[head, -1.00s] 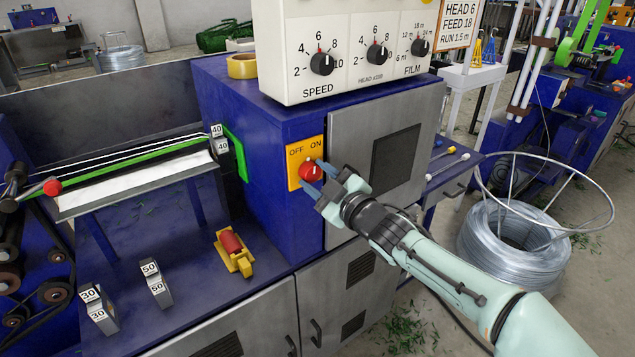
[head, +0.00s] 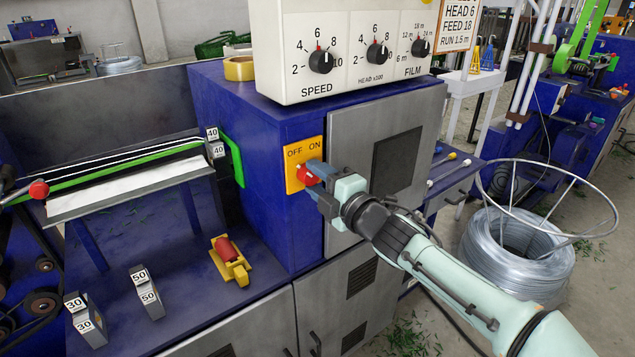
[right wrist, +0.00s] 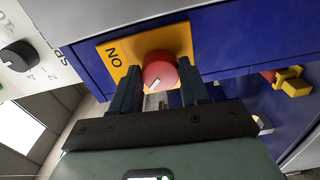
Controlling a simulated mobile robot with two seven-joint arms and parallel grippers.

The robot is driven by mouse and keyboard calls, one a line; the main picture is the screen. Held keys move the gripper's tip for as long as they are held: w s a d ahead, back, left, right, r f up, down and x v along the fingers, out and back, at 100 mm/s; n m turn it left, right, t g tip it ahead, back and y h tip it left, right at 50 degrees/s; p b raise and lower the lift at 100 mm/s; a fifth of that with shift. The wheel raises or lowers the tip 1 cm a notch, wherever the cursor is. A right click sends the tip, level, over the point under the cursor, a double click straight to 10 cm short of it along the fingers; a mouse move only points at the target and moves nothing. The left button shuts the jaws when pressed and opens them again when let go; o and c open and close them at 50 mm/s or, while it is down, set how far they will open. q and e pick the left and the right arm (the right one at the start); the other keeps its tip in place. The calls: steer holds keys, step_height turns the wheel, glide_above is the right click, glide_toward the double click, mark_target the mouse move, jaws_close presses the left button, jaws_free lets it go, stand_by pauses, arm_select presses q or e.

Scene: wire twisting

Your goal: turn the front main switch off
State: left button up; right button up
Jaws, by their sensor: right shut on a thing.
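The front main switch is a round red knob (head: 306,176) on a yellow plate (head: 293,158) marked OFF on the left and ON on the right. It is on the front of the blue machine cabinet. My right gripper (head: 317,176) reaches it from the right and is shut on the knob, hiding part of it. In the right wrist view the red knob (right wrist: 160,66) sits between the two dark fingers (right wrist: 162,92), with a white mark near its lower edge. The word ON shows there; OFF does not. My left gripper is not in view.
A white control box (head: 350,50) with dials stands above the switch. A grey cabinet door (head: 350,130) is just right of it. Labelled blocks (head: 147,292) and a yellow stand with a red roll (head: 230,260) are on the blue bench. A wire coil (head: 520,250) is at right.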

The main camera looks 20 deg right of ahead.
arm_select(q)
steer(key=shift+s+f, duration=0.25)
arm_select(e)
steer(key=shift+n, duration=0.4)
steer(key=o, duration=1)
steer(key=shift+o, duration=0.2)
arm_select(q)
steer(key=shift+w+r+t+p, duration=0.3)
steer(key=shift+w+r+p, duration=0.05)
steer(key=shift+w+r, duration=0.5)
arm_select(e)
steer(key=v, duration=1.3)
steer(key=shift+s, duration=0.2)
